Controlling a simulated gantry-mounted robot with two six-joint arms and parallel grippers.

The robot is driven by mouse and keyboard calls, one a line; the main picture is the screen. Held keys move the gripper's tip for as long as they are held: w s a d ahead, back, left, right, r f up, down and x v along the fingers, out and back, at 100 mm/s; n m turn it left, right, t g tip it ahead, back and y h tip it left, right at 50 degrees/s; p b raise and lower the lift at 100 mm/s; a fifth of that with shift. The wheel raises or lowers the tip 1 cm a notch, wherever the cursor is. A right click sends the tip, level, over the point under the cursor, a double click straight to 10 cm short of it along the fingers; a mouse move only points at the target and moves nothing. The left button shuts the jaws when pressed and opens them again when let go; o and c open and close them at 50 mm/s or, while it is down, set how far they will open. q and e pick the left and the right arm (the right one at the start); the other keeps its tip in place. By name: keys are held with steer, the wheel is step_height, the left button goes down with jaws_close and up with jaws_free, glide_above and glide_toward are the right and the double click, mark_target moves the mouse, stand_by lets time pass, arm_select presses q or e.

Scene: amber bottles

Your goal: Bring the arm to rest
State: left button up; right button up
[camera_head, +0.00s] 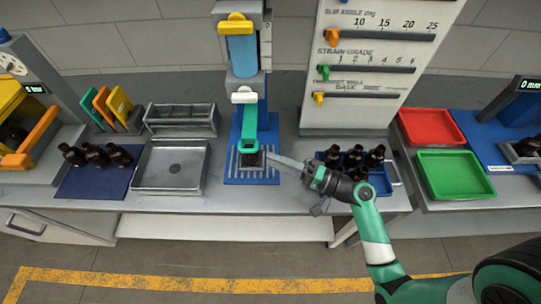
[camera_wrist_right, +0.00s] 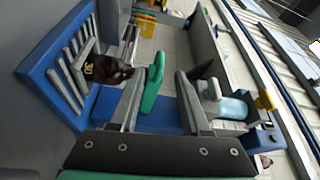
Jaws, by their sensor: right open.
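My right gripper (camera_head: 285,163) is at the middle of the bench, just right of the blue press with the green clamp. Its two grey fingers stand apart in the right wrist view (camera_wrist_right: 158,98), with no object held between them. A dark bottle (camera_wrist_right: 106,70) is on the slotted blue base (camera_wrist_right: 44,78), beside one finger in that view; I cannot tell whether they touch. In the head view the green clamp (camera_head: 250,132) partly hides this spot. My left gripper is not in view.
Dark bottles (camera_head: 352,158) stand in a blue tray beside my right arm. More bottles (camera_head: 95,155) stand on a blue mat at left, beside an empty metal tray (camera_head: 171,168). Red (camera_head: 431,125) and green trays (camera_head: 455,175) are at right. A tall gauge panel (camera_head: 365,85) stands behind.

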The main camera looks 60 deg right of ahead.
steer(key=shift+w, duration=0.1)
stand_by(0.3)
steer(key=w+a+r+n+y, duration=0.4)
steer(key=a+r+n, duration=0.4)
steer(key=r, duration=0.5)
steer(key=w+a+r+n+y, duration=0.4)
steer(key=w+a+r+n, duration=0.15)
steer(key=a+r, duration=0.6)
steer(key=s+a+r+n+t, duration=0.25)
steer(key=r+n, duration=0.25)
steer(key=r, duration=0.9)
steer(key=s+d+r+m+t+h, duration=0.4)
steer(key=s+d+r+t+h, duration=0.25)
steer(key=d+r+h, duration=0.2)
arm_select(q)
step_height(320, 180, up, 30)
steer(key=p, duration=3)
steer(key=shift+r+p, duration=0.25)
steer(key=shift+p, duration=0.1)
arm_select(e)
step_height(320, 180, up, 31)
steer(key=h, duration=0.1)
steer(key=shift+w, duration=0.2)
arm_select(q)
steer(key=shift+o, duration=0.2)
arm_select(e)
steer(key=shift+d+r+h, duration=0.1)
steer(key=shift+r+h, duration=0.05)
steer(key=shift+h, duration=0.1)
